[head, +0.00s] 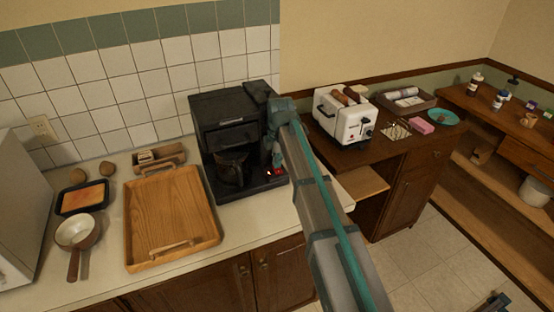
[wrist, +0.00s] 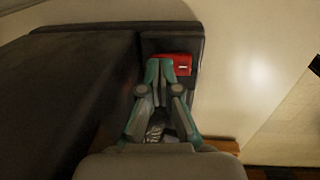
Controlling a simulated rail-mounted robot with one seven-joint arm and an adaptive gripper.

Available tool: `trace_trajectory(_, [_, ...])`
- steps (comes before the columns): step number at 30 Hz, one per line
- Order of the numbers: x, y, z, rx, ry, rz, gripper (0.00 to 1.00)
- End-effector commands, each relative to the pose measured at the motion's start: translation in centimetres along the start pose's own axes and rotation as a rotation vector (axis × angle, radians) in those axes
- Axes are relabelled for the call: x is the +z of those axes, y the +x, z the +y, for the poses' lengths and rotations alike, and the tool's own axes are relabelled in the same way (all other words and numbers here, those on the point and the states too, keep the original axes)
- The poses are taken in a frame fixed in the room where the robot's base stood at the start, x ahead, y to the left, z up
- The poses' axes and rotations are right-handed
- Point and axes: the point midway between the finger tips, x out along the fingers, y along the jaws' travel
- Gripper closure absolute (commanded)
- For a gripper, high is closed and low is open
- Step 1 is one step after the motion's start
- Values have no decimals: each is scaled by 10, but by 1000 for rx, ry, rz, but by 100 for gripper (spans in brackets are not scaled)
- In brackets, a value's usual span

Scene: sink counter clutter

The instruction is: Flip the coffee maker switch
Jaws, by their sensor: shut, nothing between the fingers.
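The black coffee maker (head: 222,115) stands on the counter against the tiled wall, with a dark carafe (head: 231,168) in its bay. Its red switch (head: 279,172) is on the base at the front right and looks lit. In the wrist view the red switch (wrist: 184,64) lies just beyond and slightly right of my fingertips. My gripper (wrist: 160,66) is shut and empty, its fingertips overlapping the switch's left part in the picture. I cannot tell whether they touch it. In the head view my gripper (head: 275,162) points down beside the coffee maker's right side, partly hidden by my arm.
A wooden tray (head: 131,235) lies left of the coffee maker, with a pan (head: 76,232) and a dark dish (head: 60,203) farther left. A white toaster (head: 343,120) stands on the brown cabinet to the right. A strip of counter in front of the coffee maker is clear.

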Motion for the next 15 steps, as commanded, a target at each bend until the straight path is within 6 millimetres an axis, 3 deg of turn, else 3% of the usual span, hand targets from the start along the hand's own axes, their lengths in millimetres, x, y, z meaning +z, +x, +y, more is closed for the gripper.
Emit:
trace_trajectory(6, [0,9,2,0,0,0,100])
trace_trajectory(15, [0,6,0,-1,0,0,100])
